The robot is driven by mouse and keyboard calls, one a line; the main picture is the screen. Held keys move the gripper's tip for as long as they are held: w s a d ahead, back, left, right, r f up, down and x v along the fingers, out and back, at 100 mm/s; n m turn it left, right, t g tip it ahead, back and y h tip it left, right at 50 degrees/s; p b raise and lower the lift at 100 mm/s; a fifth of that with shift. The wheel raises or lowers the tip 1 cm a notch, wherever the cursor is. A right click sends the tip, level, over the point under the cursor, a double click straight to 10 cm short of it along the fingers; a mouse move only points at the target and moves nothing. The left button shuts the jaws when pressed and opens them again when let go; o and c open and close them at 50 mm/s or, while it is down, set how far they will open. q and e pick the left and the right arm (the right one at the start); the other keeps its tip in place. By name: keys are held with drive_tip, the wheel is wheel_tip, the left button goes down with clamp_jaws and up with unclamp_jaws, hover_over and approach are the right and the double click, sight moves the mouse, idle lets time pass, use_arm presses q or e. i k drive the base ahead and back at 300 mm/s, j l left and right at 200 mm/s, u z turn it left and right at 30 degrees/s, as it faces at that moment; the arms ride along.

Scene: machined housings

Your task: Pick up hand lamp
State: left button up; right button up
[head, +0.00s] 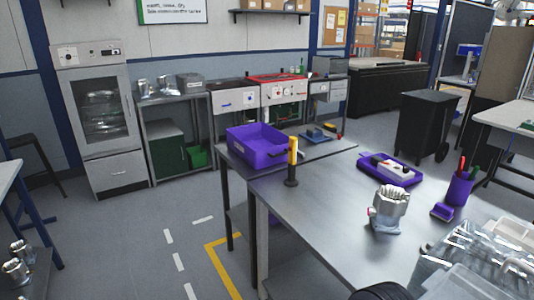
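The hand lamp (292,162) appears to be the slim yellow and black thing standing upright near the left edge of the metal table (325,200). Its upper part is yellow and its foot is black. Nothing touches it. Neither of my grippers can be made out in the head view. A dark rounded shape shows at the bottom edge, and I cannot tell what it is.
A purple bin (256,145) stands behind the lamp. A machined metal housing (388,209), a purple tray (391,170) and a purple cup (459,188) with pens are to the right. A clear container (470,262) fills the front right. The table around the lamp is clear.

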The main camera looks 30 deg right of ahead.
sight(291, 181)
drive_tip(key=i+z, duration=0.2)
drive_tip(key=i, duration=0.3)
drive_tip(key=i+j+z, duration=0.15)
drive_tip(key=i, duration=0.4)
drive_tip(key=i+l+z, duration=0.1)
drive_tip(key=i+z, duration=0.65)
drive_tip(key=i+j+z, duration=0.15)
drive_tip(key=i+z, duration=0.25)
drive_tip(key=i+j+z, duration=0.2)
drive_tip(key=z, duration=0.15)
drive_tip(key=i, duration=0.1)
